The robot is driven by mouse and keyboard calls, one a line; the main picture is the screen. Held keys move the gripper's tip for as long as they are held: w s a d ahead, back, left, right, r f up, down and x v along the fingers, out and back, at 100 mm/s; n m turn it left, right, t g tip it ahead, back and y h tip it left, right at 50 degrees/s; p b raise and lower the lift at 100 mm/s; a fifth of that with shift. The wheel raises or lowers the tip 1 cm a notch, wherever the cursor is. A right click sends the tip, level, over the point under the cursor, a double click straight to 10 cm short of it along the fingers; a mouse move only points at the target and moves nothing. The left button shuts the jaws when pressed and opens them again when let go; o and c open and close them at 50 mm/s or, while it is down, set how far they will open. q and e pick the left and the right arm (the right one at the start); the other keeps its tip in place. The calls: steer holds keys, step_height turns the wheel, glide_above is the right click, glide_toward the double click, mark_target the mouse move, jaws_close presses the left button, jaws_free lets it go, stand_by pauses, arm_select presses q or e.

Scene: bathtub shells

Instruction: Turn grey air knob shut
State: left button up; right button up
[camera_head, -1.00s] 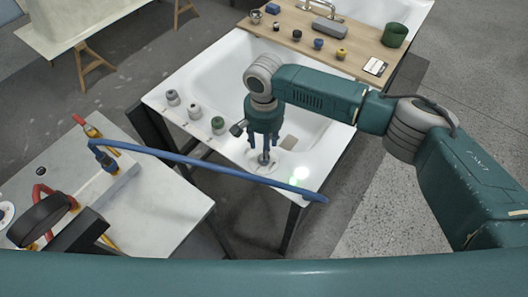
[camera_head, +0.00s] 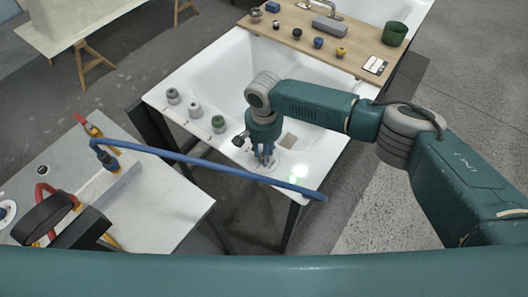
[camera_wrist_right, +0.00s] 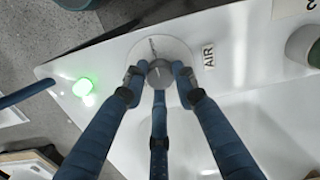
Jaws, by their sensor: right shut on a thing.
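The grey air knob (camera_wrist_right: 160,73) sits on a round white disc (camera_wrist_right: 181,48) on the white tub rim, next to an "AIR" label (camera_wrist_right: 208,55). In the right wrist view, my right gripper (camera_wrist_right: 159,76) has its blue fingers around the knob, shut on it. In the head view, my right gripper (camera_head: 265,161) points down at the near corner of the tub (camera_head: 235,62), and its fingers mostly hide the knob. The small marks on the disc are too small to read. My left gripper is not in view.
A green light (camera_wrist_right: 82,87) glows on the rim near the knob. Grey knobs (camera_head: 195,111) and a green-topped knob (camera_head: 218,124) stand along the left rim. A blue hose (camera_head: 215,165) stretches in front of the tub from the workbench (camera_head: 160,205). A wooden board (camera_head: 300,45) holds small parts.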

steer(key=shift+n, duration=0.3)
steer(key=n+p, duration=0.1)
steer(key=n, duration=0.1)
steer(key=shift+n+p, duration=0.3)
steer(key=shift+p, duration=0.05)
steer(key=n+p, duration=0.1)
steer(key=n, duration=0.3)
steer(key=shift+n, duration=0.3)
steer(key=n, duration=1)
steer(key=shift+p, duration=0.35)
steer(key=o, duration=1.2)
steer(key=shift+c, duration=0.2)
